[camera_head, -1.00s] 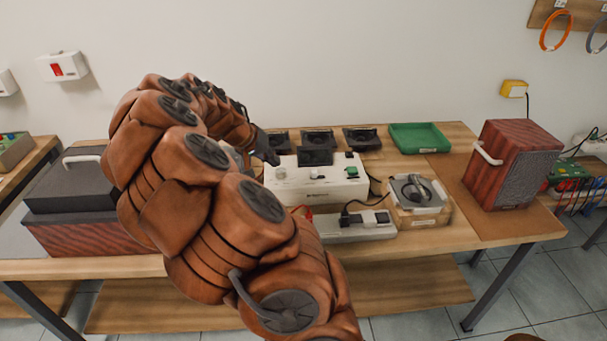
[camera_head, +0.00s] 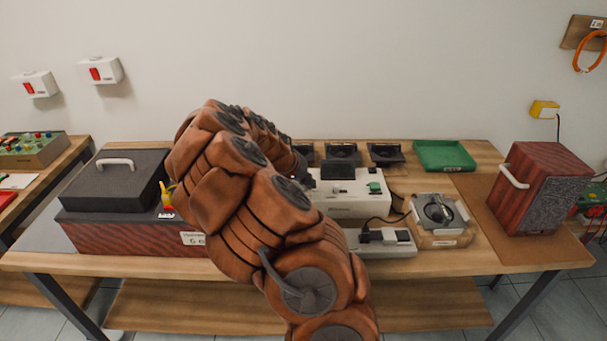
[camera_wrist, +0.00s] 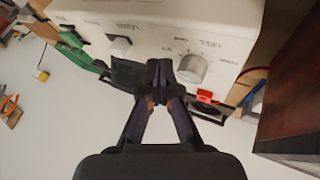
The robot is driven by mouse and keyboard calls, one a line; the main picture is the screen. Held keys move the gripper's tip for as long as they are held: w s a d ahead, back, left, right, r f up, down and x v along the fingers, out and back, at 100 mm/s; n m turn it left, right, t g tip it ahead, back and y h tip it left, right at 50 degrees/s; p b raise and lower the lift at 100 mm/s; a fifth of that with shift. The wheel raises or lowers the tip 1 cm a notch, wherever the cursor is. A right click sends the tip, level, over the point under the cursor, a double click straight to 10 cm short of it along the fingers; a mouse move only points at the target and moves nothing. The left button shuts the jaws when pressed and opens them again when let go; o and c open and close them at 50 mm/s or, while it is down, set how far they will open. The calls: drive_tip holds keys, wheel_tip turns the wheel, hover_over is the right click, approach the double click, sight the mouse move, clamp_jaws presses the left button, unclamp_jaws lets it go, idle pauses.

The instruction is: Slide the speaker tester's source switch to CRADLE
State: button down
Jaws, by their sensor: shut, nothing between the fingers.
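The speaker tester appears to be the white box (camera_head: 350,207) on the bench; its small source-switch lettering is unreadable. In the wrist view the white panel (camera_wrist: 150,22) fills the top, with a round pale knob (camera_wrist: 192,68), a white-and-dark switch (camera_wrist: 120,45), a dark screen (camera_wrist: 128,73) and a red part (camera_wrist: 205,96). I cannot tell which control is the source switch. My gripper (camera_wrist: 160,75) is shut and empty, its tips over the panel between screen and knob. Contact is unclear. In the head view my arm hides the tester's left end and most of the gripper.
A cradle-like block with a round driver (camera_head: 438,213) and a power strip (camera_head: 385,243) sit right and in front. Black trays (camera_head: 342,153) and a green tray (camera_head: 444,156) stand behind. A wooden speaker (camera_head: 540,185) is right; a dark-lidded box (camera_head: 115,180) is left.

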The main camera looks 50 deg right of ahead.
sight(337, 188)
drive_tip(key=x, duration=0.2)
drive_tip(key=shift+d+f, duration=0.2)
drive_tip(key=shift+f, duration=0.05)
drive_tip(key=shift+s+d+r+p, duration=0.1)
drive_tip(key=shift+s+d+p, duration=0.3)
drive_tip(key=shift+s, duration=0.15)
drive_tip(key=shift+s+d+r+p, duration=0.1)
drive_tip(key=shift+s+d+p, duration=0.2)
drive_tip(key=shift+s, duration=0.25)
drive_tip(key=shift+s+d+f, duration=0.15)
drive_tip(key=shift+s+d, duration=0.3)
drive_tip(key=shift+s, duration=0.05)
